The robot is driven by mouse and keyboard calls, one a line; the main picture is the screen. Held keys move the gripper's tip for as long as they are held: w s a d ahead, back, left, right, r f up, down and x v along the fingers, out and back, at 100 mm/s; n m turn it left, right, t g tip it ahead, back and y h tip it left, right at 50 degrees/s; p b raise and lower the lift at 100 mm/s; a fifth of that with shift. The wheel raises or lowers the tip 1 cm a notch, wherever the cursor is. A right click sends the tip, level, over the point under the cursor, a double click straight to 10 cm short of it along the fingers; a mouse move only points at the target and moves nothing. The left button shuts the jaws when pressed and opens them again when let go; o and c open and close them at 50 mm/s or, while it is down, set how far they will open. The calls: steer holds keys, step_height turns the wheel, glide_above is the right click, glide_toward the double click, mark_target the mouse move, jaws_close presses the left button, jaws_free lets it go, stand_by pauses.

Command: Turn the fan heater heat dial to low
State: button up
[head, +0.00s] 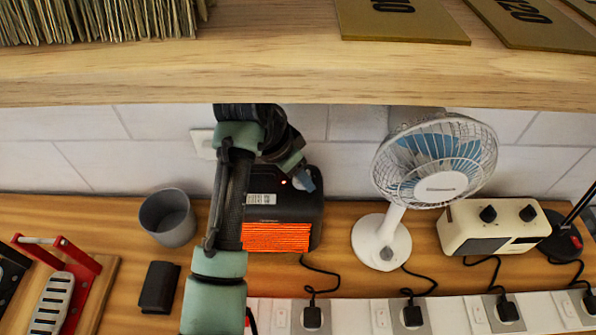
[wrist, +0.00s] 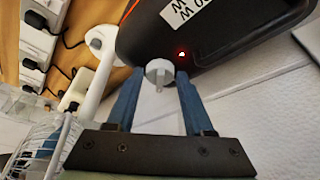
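The fan heater (head: 302,213) is a black box with a glowing orange grille, standing on the bench behind my arm. In the wrist view its dark body (wrist: 215,30) fills the upper middle, with a lit red light. A pale round dial (wrist: 159,73) with a raised grip stands out from its edge. My gripper (wrist: 157,72) has two blue fingers, parted, with the dial between their tips. The right fingertip is very close to the dial; I cannot tell if it touches. In the head view my gripper (head: 310,181) is at the heater's top right; the dial is hidden there.
A white fan (head: 384,243) stands right of the heater, with a cream two-knob appliance (head: 491,227) beyond it. A grey cup (head: 167,217) and a dark block (head: 159,287) lie left. A wooden shelf (head: 290,78) overhangs the bench. Sockets with cords line the front.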

jaws_close()
steer(key=shift+w+m, duration=0.1)
steer(key=shift+m, duration=0.6)
steer(key=shift+o, duration=2.3)
jaws_free()
steer(key=shift+a, duration=0.1)
steer(key=b+v, duration=0.2)
steer(key=v, duration=0.5)
steer(key=shift+a+r, duration=0.2)
steer(key=shift+r, duration=0.05)
